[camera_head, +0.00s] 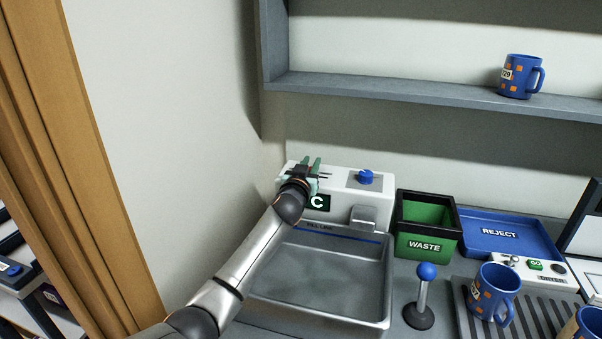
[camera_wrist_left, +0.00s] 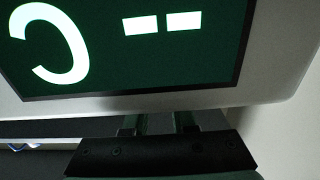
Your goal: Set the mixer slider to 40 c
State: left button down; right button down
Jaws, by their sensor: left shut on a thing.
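The white mixer unit (camera_head: 335,179) stands at the back of the basin, against the wall. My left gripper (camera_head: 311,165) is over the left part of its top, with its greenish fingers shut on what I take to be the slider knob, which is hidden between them. The dark display (camera_head: 319,202) on the unit's front shows a C, its left part covered by my arm. In the left wrist view the display (camera_wrist_left: 115,45) is upside down and reads two dashes and a C. The gripper's fingers (camera_wrist_left: 158,122) show just past the unit's edge there. My right gripper is not in view.
A blue knob (camera_head: 365,177) is on the unit's right top, above a spout (camera_head: 364,217). The grey basin (camera_head: 325,318) is empty. A green waste bin (camera_head: 427,244), blue reject tray (camera_head: 545,241) and blue-topped lever (camera_head: 427,271) stand right. A wall shelf (camera_head: 420,94) holds a mug (camera_head: 514,78).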

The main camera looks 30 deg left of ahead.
pick_arm(q)
jog(key=shift+f, duration=0.15)
jog(key=c, duration=0.7)
grip_release()
jog(key=shift+s+d, duration=0.1)
jog(key=shift+s, duration=0.05)
jog(key=v, duration=1.2)
jog(key=shift+s, duration=0.15)
